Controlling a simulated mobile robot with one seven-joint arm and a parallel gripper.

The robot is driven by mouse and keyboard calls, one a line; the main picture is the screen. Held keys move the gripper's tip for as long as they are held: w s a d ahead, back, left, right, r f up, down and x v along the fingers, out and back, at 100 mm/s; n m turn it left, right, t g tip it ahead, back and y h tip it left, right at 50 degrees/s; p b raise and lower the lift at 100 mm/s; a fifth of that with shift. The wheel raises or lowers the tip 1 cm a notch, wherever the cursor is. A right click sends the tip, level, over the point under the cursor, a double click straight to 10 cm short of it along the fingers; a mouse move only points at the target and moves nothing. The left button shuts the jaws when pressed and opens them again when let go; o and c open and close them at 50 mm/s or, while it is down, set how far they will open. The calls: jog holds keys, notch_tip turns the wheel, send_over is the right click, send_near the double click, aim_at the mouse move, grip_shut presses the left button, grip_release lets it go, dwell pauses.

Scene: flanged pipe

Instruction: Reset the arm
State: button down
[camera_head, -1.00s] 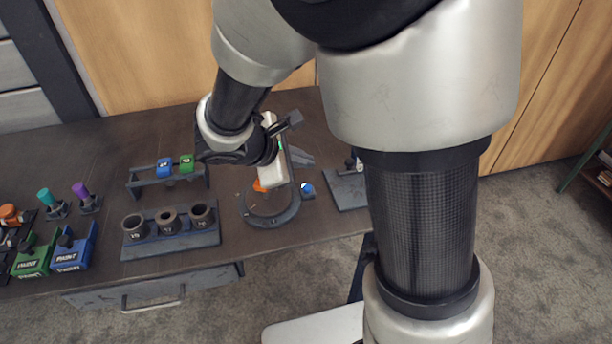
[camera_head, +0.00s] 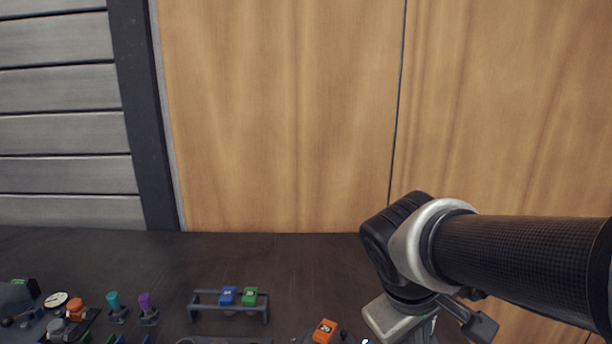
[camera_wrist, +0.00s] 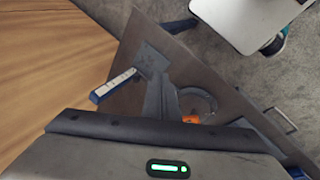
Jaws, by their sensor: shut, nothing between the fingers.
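My gripper (camera_head: 408,320) hangs from my wrist at the lower right of the head view, above the right part of the dark table (camera_head: 300,262). It is shut and holds nothing that I can see; its fingertips are cut off or hidden at the bottom edge.
An orange block (camera_head: 324,331) lies near my gripper. Wooden panels (camera_head: 280,120) rise behind the table.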

jog(key=s+a+r+m+t+y, duration=0.2)
jog(key=s+a+r+m+y, duration=0.1)
jog(key=s+r+m+y, duration=0.15)
notch_tip(320, 180, up, 16)
jog(key=p, duration=1.5)
jog(key=shift+s+a+f+m+h+p, duration=0.15)
jog(key=shift+s+f+m+h+p, duration=0.1)
jog(key=shift+s+m+h+p, duration=0.15)
jog(key=shift+w, duration=0.1)
